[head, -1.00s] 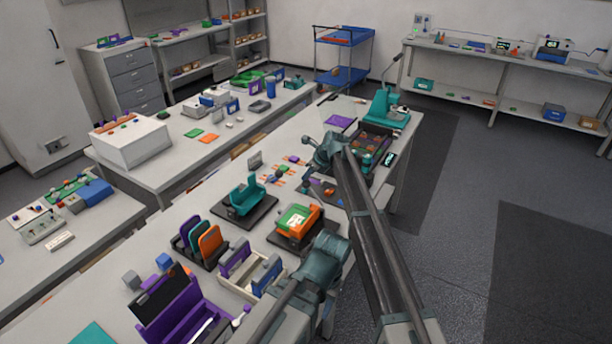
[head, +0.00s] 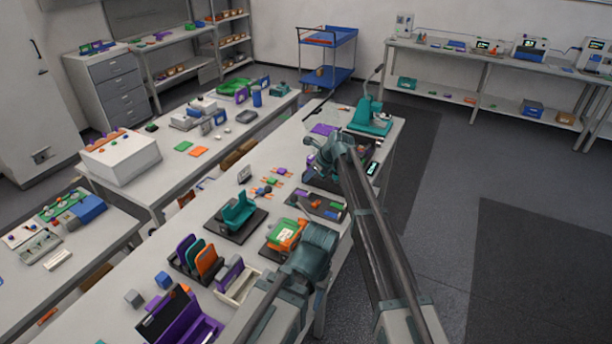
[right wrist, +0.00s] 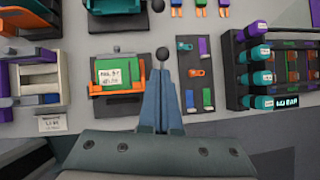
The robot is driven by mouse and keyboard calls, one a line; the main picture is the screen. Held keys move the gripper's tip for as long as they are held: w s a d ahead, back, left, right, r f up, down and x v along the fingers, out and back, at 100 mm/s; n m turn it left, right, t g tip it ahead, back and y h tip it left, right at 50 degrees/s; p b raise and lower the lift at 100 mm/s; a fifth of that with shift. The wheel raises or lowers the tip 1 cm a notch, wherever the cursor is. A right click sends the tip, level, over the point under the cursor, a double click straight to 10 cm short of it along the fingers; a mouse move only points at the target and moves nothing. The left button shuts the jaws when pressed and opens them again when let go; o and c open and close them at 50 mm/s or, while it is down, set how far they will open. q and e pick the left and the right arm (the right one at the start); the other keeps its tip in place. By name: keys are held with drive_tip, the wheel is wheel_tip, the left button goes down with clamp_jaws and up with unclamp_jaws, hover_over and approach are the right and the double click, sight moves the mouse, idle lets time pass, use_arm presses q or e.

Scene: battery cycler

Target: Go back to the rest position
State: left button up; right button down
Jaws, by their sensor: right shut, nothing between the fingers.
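My right gripper (head: 314,168) is raised over the far part of the front table, at the end of the long arm from the lower right. In the right wrist view its shut, empty fingers (right wrist: 163,62) point between a green and orange device (right wrist: 118,73) and a dark tray of small coloured parts (right wrist: 196,88). They touch nothing that I can see. The device also shows in the head view (head: 286,234). A joint of my other arm (head: 314,250) shows at the table's front edge; no left fingers show.
The front table (head: 130,290) holds a teal holder (head: 239,212), a rack with purple and orange plates (head: 196,257) and a teal press (head: 370,116). In the right wrist view a dark rack of teal-ended cells (right wrist: 285,66) stands at the right. Open floor (head: 440,240) lies right of the table.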

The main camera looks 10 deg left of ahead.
idle(0.3)
drive_tip(key=s+d+f+n+g+h, duration=0.1)
drive_tip(key=s+d+n+h, duration=0.1)
drive_tip(key=s+d+n, duration=0.9)
drive_tip(key=s+d+f+n+g+h, duration=0.15)
drive_tip(key=s+d+n, duration=0.5)
drive_tip(key=s, duration=0.85)
drive_tip(key=s+d+f+n+h, duration=0.15)
drive_tip(key=s+d+n, duration=0.45)
drive_tip(key=s+d, duration=0.6)
drive_tip(key=s+a+f+n+g+h+b, duration=0.1)
drive_tip(key=s+a+f+n+b, duration=0.3)
drive_tip(key=a+f+b, duration=0.8)
drive_tip(key=shift+s+f+h+b, duration=0.4)
drive_tip(key=shift+s+b, duration=0.25)
drive_tip(key=shift+s, duration=0.25)
